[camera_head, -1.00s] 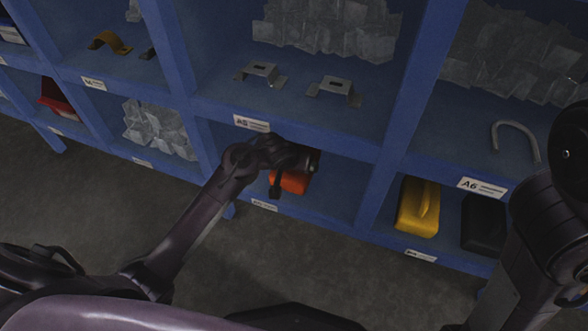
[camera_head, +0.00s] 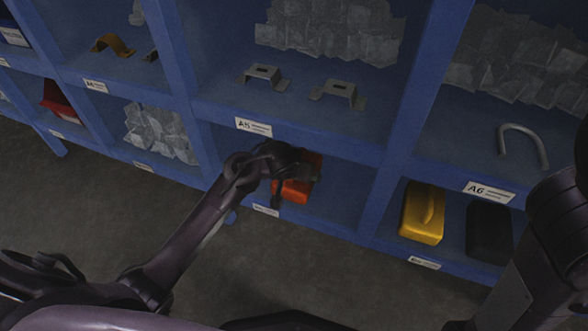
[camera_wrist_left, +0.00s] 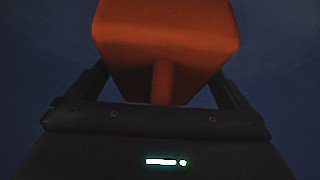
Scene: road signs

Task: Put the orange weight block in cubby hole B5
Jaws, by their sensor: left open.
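The orange weight block (camera_head: 295,190) rests inside the lower cubby below the shelf label that reads A5 (camera_head: 254,126). The print on that cubby's own label (camera_head: 265,210) is too small to read. My left gripper (camera_head: 288,172) reaches into this cubby, at the block, and hides part of it. In the left wrist view the orange block (camera_wrist_left: 165,40) fills the top middle, with its narrow handle towards me. The open fingers (camera_wrist_left: 158,85) show on either side of the handle; I cannot tell whether they touch it. My right gripper is out of the picture.
A blue post (camera_head: 375,195) separates this cubby from one with a yellow block (camera_head: 422,212) and a black block (camera_head: 488,232). The shelf above holds metal brackets (camera_head: 340,92). Clear bags (camera_head: 160,132) fill a cubby to the left. My right arm stands at the right edge.

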